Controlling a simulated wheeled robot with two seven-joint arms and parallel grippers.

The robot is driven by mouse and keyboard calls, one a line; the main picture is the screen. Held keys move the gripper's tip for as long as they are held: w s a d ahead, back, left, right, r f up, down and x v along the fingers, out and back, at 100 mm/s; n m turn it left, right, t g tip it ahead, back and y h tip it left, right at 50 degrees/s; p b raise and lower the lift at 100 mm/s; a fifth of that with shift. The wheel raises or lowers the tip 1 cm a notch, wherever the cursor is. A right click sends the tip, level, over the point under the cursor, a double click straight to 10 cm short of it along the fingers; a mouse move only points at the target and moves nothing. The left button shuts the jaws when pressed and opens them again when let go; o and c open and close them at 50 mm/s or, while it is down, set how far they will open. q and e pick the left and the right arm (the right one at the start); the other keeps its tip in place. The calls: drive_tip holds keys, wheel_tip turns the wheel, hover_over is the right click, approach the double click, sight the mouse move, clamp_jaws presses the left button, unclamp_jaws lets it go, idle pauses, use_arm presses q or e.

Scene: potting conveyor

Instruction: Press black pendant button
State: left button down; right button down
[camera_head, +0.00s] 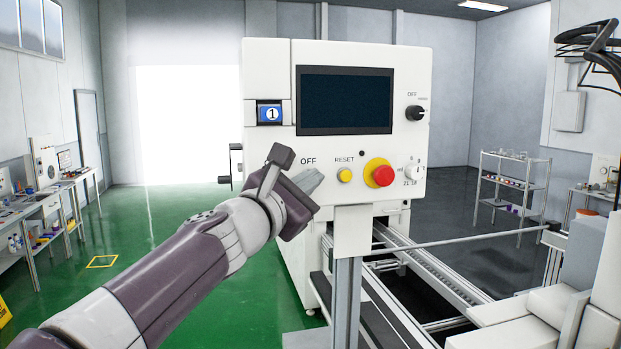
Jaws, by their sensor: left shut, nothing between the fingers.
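A white control panel (270,87) stands in front of me, facing me. It carries a dark screen (345,100), a yellow button (344,175) under the word RESET, and a large red button (383,176) on a yellow ring. The word OFF (308,161) is printed left of RESET. My left gripper (313,181) is shut and empty, in front of the panel's lower left part, just left of the yellow button. It hides the area under OFF, and no black push button shows there. I cannot tell whether the fingertips touch the panel. My right gripper is not in view.
A black knob (415,113) and a white dial (412,171) sit on the panel's right side. A small black dot (362,153) is above the red button. Conveyor rails (436,277) run below right. A thin rod (460,239) crosses there. Green floor at left is open.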

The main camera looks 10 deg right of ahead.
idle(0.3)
use_arm(q)
drive_tip(key=shift+s+b, duration=0.45)
drive_tip(key=shift+s, duration=0.4)
drive_tip(key=shift+s, duration=0.1)
drive_tip(key=s+b, duration=0.1)
drive_tip(key=s, duration=0.3)
drive_tip(key=shift+s+d+b, duration=0.1)
drive_tip(key=shift+s+b, duration=0.25)
drive_tip(key=shift+s, duration=0.05)
drive_tip(key=shift+f, duration=0.1)
